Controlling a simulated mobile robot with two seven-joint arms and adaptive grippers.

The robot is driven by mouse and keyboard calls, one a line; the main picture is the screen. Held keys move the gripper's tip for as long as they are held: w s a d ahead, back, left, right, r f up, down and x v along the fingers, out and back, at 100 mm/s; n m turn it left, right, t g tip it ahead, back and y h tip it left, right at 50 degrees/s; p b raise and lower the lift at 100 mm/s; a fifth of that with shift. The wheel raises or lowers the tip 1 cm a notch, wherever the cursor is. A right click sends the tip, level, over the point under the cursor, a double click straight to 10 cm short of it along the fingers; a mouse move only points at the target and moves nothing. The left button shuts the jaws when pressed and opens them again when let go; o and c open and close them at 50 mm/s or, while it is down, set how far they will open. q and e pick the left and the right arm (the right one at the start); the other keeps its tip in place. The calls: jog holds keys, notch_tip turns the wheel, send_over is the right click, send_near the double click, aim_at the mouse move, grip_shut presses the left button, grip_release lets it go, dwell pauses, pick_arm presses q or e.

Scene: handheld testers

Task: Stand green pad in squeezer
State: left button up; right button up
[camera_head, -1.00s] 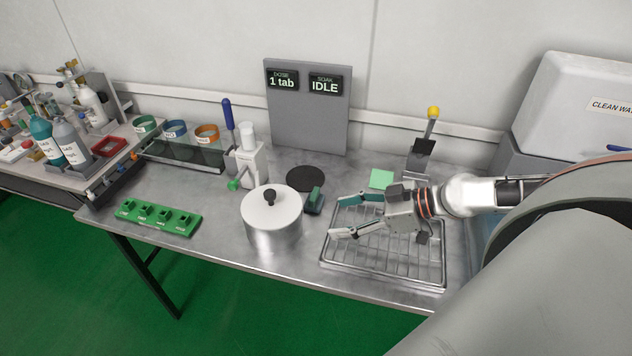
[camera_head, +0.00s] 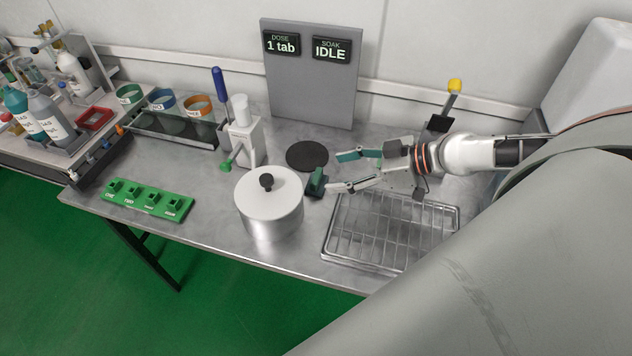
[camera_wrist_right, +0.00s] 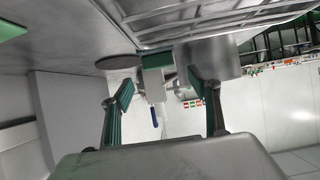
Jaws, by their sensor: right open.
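The light green pad (camera_wrist_right: 10,28) shows only as a bright corner at the upper left edge of the right wrist view. In the head view my right arm and gripper hide it. A small stand with a black plate and a yellow-knobbed lever (camera_head: 453,92), perhaps the squeezer, stands behind my right wrist. My right gripper (camera_head: 335,173) is open above the table, its fingers pointing left toward a small dark green block (camera_head: 316,182). In the right wrist view the gripper (camera_wrist_right: 160,88) has nothing between its fingers. My left gripper is not in view.
A lidded pot (camera_head: 270,212) stands left of the wire rack (camera_head: 365,235). The upright grey panel (camera_head: 311,80) stands behind.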

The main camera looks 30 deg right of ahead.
aim_at(318, 175)
jog(key=shift+x, duration=2.8)
jog(key=shift+f, duration=0.1)
jog(key=c, duration=1.1)
